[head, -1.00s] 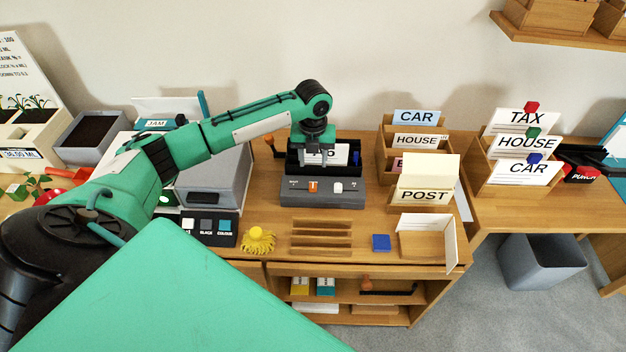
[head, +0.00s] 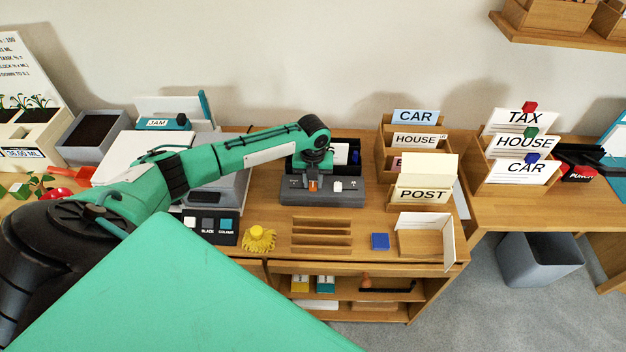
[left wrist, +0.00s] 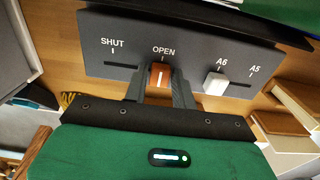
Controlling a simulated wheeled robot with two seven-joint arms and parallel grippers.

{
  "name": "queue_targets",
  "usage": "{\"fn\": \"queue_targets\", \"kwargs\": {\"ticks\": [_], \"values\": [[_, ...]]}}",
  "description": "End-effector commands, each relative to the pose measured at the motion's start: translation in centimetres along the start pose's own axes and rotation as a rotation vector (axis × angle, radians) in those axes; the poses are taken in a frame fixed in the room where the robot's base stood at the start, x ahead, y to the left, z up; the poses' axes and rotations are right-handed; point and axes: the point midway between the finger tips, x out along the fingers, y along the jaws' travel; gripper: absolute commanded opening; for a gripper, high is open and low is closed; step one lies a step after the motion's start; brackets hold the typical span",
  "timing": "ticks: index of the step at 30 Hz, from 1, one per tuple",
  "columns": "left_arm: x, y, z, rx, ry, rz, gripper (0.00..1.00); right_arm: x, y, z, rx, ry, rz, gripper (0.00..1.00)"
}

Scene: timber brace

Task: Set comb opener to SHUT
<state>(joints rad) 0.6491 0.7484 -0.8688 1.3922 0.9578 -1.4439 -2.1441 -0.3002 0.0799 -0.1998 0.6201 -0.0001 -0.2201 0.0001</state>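The comb opener is a grey box (head: 350,197) on the wooden desk. In the left wrist view its sloped face (left wrist: 110,48) carries the marks SHUT on the left and OPEN in the middle. Its orange-brown slider (left wrist: 160,76) stands at OPEN, at the right end of its slot. My left gripper (left wrist: 160,88) is down at the slider, with one dark finger on either side of it. Whether the fingers press on it cannot be told. In the head view the wrist covers part of the box behind the slider. My right gripper is not in view.
A white slider (left wrist: 215,83) stands at A6 on the same face, just right of the gripper. Wooden letter holders (head: 420,195) stand to the right. A slotted wooden rack (head: 321,236), a yellow brush-like thing (head: 258,238) and a blue block (head: 380,241) lie in front.

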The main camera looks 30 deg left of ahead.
Motion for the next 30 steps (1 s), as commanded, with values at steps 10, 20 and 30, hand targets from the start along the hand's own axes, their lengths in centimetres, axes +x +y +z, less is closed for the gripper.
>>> {"fn": "queue_targets", "kwargs": {"ticks": [10, 20, 30], "values": [[-0.2, 0.6, 0.1, -0.002, 0.0, 0.001, 0.0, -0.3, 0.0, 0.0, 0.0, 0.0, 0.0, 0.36], [-0.2, 6.1, 0.1, -0.003, -0.001, 0.001, 0.0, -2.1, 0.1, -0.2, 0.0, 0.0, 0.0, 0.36], [-0.1, 6.6, 0.2, -0.002, -0.002, 0.003, 0.0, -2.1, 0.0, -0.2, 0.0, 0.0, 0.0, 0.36]]}}
